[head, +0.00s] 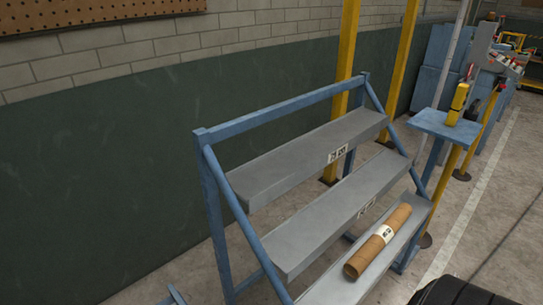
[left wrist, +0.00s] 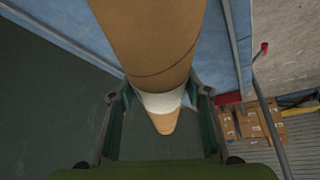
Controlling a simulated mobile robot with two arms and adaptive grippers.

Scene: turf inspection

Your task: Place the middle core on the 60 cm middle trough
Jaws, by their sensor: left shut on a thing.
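In the left wrist view my left gripper (left wrist: 158,96) is shut on a brown cardboard core (left wrist: 150,45), its fingers on either side near a white band. The core's near part runs out of the top of the picture. In the head view a blue-framed rack holds three grey troughs in steps. The middle trough (head: 335,210) is empty, with a small label on its front edge that I cannot read surely. The top trough (head: 300,158) is empty too. Another brown core (head: 395,226) with a white label lies along the lowest trough (head: 332,290). Neither gripper shows in the head view.
A green and grey block wall (head: 100,180) stands behind the rack. Yellow posts (head: 346,55) rise behind it. A small blue stand (head: 440,122) with a yellow item is at the rack's right end. Open concrete floor (head: 500,205) lies to the right.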

